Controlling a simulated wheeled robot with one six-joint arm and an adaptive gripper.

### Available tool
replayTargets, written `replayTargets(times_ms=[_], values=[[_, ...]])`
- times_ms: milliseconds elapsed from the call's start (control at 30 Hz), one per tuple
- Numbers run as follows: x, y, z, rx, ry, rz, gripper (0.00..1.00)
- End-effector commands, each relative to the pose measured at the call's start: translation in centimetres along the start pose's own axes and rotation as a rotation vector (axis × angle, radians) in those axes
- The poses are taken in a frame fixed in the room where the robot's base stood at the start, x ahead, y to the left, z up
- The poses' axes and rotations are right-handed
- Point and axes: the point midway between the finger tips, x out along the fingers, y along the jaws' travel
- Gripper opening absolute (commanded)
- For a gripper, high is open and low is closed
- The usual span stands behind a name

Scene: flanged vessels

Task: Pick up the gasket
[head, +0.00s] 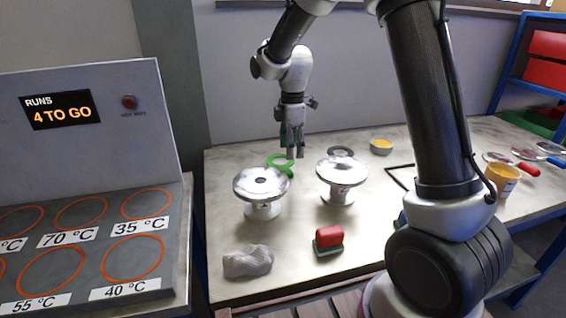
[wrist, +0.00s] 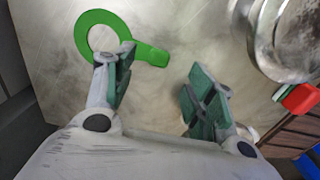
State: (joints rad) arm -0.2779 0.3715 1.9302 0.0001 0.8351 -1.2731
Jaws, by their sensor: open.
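A flat green ring with a tab (head: 287,171), which looks like the gasket, lies on the bench behind the left flanged vessel. In the wrist view the green gasket (wrist: 80,38) is at the upper left, its tab pointing right. My gripper (head: 294,153) is open and empty, pointing down near the gasket. In the wrist view my gripper (wrist: 158,78) has its left finger overlapping the ring's lower edge, while the space between the fingers shows bare bench. I cannot tell the height above the bench.
Two flanged vessels stand nearby, left (head: 260,184) and right (head: 342,172). A grey ring (head: 340,151) and yellow-topped bowl (head: 381,147) lie behind. In front are a grey cloth (head: 248,262) and red-green block (head: 328,240). A panel (head: 88,110) reads "4 TO GO".

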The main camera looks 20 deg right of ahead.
Motion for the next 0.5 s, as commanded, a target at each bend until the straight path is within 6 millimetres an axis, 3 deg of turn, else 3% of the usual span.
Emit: replayTargets(times_ms=[500], values=[[6.8,-0.2,0.3,-0.021,-0.002,-0.007,0.55]])
